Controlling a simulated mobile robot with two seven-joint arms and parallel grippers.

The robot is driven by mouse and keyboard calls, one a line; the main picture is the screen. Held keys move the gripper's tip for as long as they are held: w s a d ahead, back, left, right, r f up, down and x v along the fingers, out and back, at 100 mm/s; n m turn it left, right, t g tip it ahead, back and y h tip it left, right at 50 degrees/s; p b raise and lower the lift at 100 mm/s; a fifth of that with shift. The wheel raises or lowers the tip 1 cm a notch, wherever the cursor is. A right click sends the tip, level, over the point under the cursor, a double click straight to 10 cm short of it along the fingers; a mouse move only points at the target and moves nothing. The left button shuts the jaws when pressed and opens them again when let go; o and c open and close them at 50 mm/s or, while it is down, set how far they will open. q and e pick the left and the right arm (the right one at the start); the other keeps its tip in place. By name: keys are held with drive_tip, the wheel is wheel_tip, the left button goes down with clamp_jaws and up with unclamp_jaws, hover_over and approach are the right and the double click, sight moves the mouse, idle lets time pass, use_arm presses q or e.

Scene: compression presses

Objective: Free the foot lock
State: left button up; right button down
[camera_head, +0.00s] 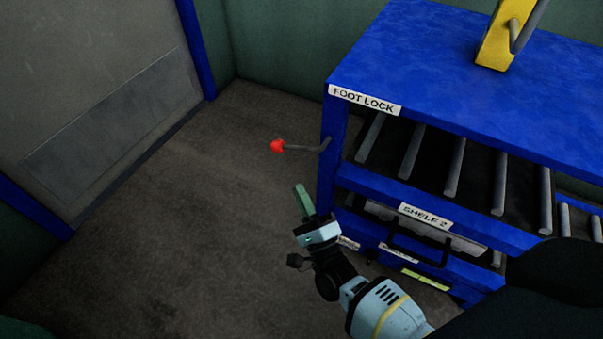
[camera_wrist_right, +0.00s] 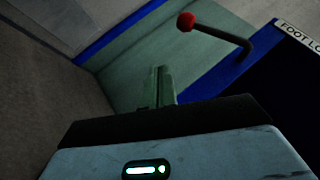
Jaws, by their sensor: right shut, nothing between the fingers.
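The foot lock lever is a bent grey rod with a red ball knob (camera_head: 278,146). It sticks out to the left from the upper front post of the blue cabinet, below the "FOOT LOCK" label (camera_head: 364,99). My right gripper (camera_head: 301,190) is shut and empty. In the head view it shows below the knob and apart from it, left of the cabinet post. In the right wrist view the red knob (camera_wrist_right: 186,22) and its rod show beyond and a little right of the green fingertips (camera_wrist_right: 160,72). My left gripper is not in view.
The blue cabinet (camera_head: 440,50) has roller shelves, a "SHELF 2" label (camera_head: 425,215) and a black handle below. A yellow post (camera_head: 500,40) stands on its top. A grey door (camera_head: 90,90) is at the left. The floor (camera_head: 190,220) between is clear.

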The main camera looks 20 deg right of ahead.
drive_tip(key=shift+s+a+f, duration=0.2)
drive_tip(key=shift+s+f, duration=0.25)
drive_tip(key=shift+f, duration=0.2)
drive_tip(key=shift+s+a+f, duration=0.25)
drive_tip(key=shift+s+f, duration=0.25)
drive_tip(key=shift+f, duration=0.15)
drive_tip(key=shift+s+a+f, duration=0.2)
drive_tip(key=shift+s+f, duration=0.25)
drive_tip(key=shift+f, duration=0.2)
